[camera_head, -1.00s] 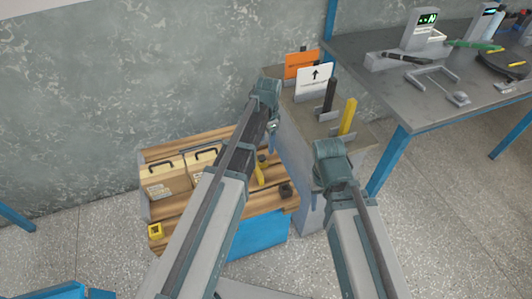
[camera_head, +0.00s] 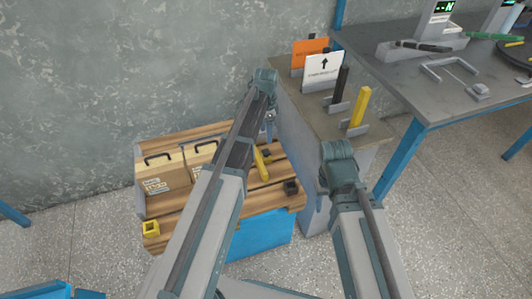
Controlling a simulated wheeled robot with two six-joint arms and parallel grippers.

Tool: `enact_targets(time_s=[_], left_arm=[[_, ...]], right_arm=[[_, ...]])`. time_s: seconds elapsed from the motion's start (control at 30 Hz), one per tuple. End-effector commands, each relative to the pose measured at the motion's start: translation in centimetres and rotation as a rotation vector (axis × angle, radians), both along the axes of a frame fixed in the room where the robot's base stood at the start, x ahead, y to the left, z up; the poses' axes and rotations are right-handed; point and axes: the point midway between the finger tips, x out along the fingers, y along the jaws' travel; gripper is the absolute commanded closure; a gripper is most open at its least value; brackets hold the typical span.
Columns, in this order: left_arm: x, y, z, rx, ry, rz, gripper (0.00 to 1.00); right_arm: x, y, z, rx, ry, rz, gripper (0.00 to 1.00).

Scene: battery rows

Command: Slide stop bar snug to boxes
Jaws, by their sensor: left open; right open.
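Two tan boxes with black handles, the left one (camera_head: 166,176) and the right one (camera_head: 201,156), stand side by side on a wooden slatted deck (camera_head: 205,222). My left arm crosses in front and hides part of the right box. A yellow bar (camera_head: 262,166), which looks like the stop bar, is right of the boxes, partly behind my arm. How far it is from the boxes is hidden. My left gripper (camera_head: 269,122) hangs above the deck's back right, open and apart from the bar. My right gripper (camera_head: 322,203) hangs by the grey cabinet, open, mostly hidden.
A grey cabinet (camera_head: 310,185) adjoins the deck's right side, with signs and upright black (camera_head: 340,86) and yellow (camera_head: 360,108) bars on top. A workbench (camera_head: 425,95) stands right. A yellow block (camera_head: 151,228) and dark block (camera_head: 291,187) sit at the deck's front. The wall is behind.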

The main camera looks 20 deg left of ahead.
Motion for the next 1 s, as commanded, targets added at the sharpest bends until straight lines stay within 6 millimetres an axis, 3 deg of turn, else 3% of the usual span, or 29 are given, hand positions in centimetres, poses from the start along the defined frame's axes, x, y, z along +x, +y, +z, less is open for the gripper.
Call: enact_targets(time_s=[0.03, 0.6, 1.0], left_arm=[[0.0, 0.0, -1.5, 0.000, 0.000, 0.000, 0.30], [0.0, 0.0, -9.0, 0.000, 0.000, 0.000, 0.30], [0.0, 0.0, -9.5, 0.000, 0.000, 0.000, 0.30]], right_arm=[[0.0, 0.0, -1.5, 0.000, 0.000, 0.000, 0.50], [0.0, -0.1, -9.0, -0.005, -0.002, 0.001, 0.50], [0.1, -0.1, -9.5, -0.007, -0.002, 0.002, 0.50]])
